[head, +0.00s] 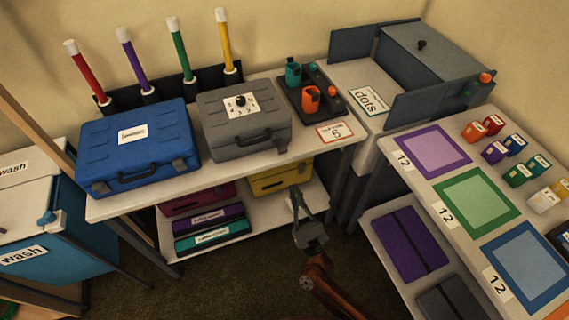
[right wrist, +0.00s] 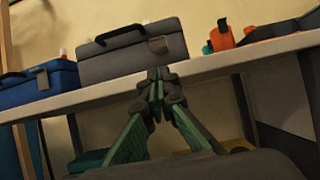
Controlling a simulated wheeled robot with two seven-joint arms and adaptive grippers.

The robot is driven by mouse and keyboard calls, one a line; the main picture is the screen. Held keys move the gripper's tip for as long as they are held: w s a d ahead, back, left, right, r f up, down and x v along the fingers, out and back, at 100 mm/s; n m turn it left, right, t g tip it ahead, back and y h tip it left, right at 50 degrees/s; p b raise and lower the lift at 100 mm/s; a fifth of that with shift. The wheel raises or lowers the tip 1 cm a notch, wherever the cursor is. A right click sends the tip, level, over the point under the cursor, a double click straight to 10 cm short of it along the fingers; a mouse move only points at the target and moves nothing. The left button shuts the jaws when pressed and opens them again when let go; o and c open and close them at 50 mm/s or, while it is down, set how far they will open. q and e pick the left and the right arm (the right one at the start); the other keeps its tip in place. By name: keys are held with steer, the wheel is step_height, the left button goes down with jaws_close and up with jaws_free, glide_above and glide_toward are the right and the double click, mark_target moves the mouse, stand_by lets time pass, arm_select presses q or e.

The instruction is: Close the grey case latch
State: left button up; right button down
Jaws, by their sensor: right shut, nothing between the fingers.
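The grey case (head: 222,134) stands lid down on the white table (head: 130,207), with a dark handle on its front. A small latch (head: 282,147) shows at the right of its front; whether it is open or closed I cannot tell. In the right wrist view the case (right wrist: 110,66) is above and beyond my fingers, with the latch (right wrist: 158,45) near its right end. My right gripper (head: 298,197) is shut and empty, in front of the table edge and below the case, apart from it. It also shows in the right wrist view (right wrist: 158,78). My left gripper is out of view.
A blue case (head: 140,148) stands left of the grey one. A dark tray (head: 318,110) with orange and teal cups is at the right. Cases fill the shelf below. A side table (head: 410,175) with coloured mats stands right of my arm.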

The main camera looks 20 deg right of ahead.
mark_target(280, 147)
steer(key=shift+w, duration=0.1)
steer(key=x, duration=0.9)
steer(key=shift+w+r, duration=0.2)
steer(key=shift+w, duration=0.15)
